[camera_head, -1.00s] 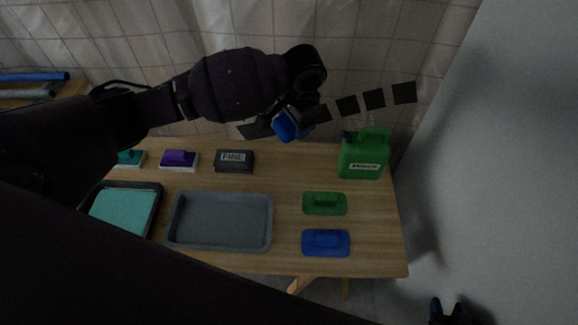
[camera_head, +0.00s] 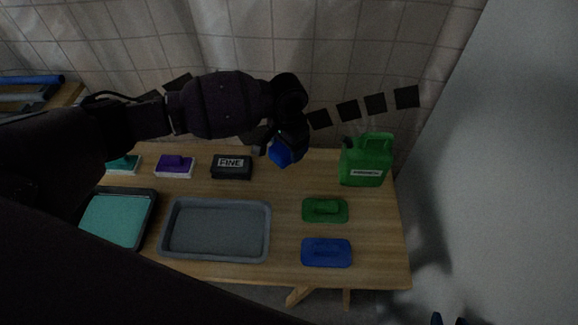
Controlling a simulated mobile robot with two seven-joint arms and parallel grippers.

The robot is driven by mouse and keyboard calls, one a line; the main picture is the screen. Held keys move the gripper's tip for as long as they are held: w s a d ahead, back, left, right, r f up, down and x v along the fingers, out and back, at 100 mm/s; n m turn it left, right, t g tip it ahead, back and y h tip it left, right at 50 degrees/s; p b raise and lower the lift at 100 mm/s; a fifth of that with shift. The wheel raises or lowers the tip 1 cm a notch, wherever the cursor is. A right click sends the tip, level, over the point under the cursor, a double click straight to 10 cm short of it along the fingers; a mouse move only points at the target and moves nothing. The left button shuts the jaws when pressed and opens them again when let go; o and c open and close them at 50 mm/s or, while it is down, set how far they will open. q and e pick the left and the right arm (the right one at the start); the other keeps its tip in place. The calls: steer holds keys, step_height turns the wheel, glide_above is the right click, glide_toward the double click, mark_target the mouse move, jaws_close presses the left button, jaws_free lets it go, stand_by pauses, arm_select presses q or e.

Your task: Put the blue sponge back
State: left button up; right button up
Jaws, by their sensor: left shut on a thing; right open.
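My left gripper (camera_head: 274,143) is above the back of the table, near its middle. It is shut on a small blue block, which looks like the blue sponge (camera_head: 281,152). The gripper and wrist hide part of this block, and it is held tilted, apart from the table top. My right gripper (camera_head: 450,319) shows only as dark blue tips at the bottom right edge. It is open, off the table's right side.
On the wooden table (camera_head: 290,220) are a grey tray (camera_head: 215,207), teal tray (camera_head: 118,218), green float (camera_head: 325,210), blue float (camera_head: 326,252), green can (camera_head: 366,160), black block marked FINE (camera_head: 231,167), purple block (camera_head: 175,165) and teal block (camera_head: 124,163). Dark squares mark the tiled wall.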

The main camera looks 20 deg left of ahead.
mark_target(288, 174)
arm_select(q)
steer(key=shift+f, duration=1.6)
step_height(288, 174, down, 5)
steer(key=shift+r+b, duration=0.1)
steer(key=shift+b, duration=0.8)
steer(key=shift+f, duration=0.35)
steer(key=shift+r, duration=0.1)
steer(key=o, duration=0.7)
steer(key=shift+o, duration=1.2)
arm_select(e)
steer(key=shift+w+a+f, duration=0.15)
steer(key=shift+w+f, duration=0.05)
steer(key=shift+f, duration=0.55)
